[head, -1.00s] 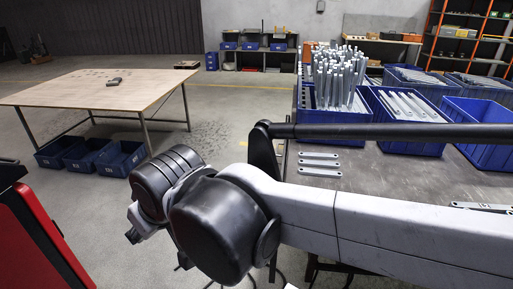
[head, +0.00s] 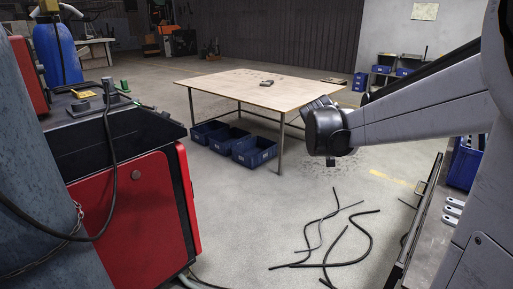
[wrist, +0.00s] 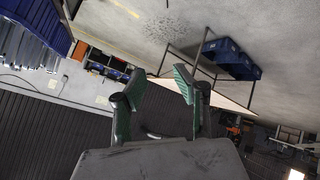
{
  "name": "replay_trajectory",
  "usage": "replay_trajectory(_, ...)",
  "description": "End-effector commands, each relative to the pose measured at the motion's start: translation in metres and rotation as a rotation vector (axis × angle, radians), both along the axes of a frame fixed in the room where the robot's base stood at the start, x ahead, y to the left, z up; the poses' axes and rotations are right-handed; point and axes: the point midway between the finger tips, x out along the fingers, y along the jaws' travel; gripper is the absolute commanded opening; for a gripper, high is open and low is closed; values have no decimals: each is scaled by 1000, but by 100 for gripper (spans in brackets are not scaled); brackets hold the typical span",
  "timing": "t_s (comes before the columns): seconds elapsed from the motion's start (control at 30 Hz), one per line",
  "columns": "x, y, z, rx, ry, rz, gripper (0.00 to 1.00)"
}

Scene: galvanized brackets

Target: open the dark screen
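A dark, ribbed screen (head: 275,30) spans the back of the room in the head view, beyond the wooden table. I cannot make out a handle or an edge to grip on it. In the wrist view, a dark ribbed surface that looks like the same screen (wrist: 45,135) shows tilted at the lower left. My gripper (wrist: 156,88) has its two green-padded fingers spread apart with nothing between them. It is far from the screen. In the head view my arm reaches in from the right, and the fingers cannot be made out there.
A wooden table (head: 262,88) with blue bins (head: 254,148) under it stands between me and the screen. A red cabinet (head: 135,215) and a blue-grey cylinder (head: 35,170) are close at the left. Black cables (head: 335,235) lie on the open floor.

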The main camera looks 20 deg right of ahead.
Motion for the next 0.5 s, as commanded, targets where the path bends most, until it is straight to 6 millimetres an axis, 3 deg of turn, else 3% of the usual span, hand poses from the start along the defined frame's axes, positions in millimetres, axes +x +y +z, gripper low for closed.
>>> replay_trajectory(0.03, 9, -20, -10, -20, 2, -20, 28)
replay_trajectory(0.2, 32, -85, -34, -97, 7, -79, 28)
replay_trajectory(0.5, 52, -202, -93, -229, 30, -177, 28)
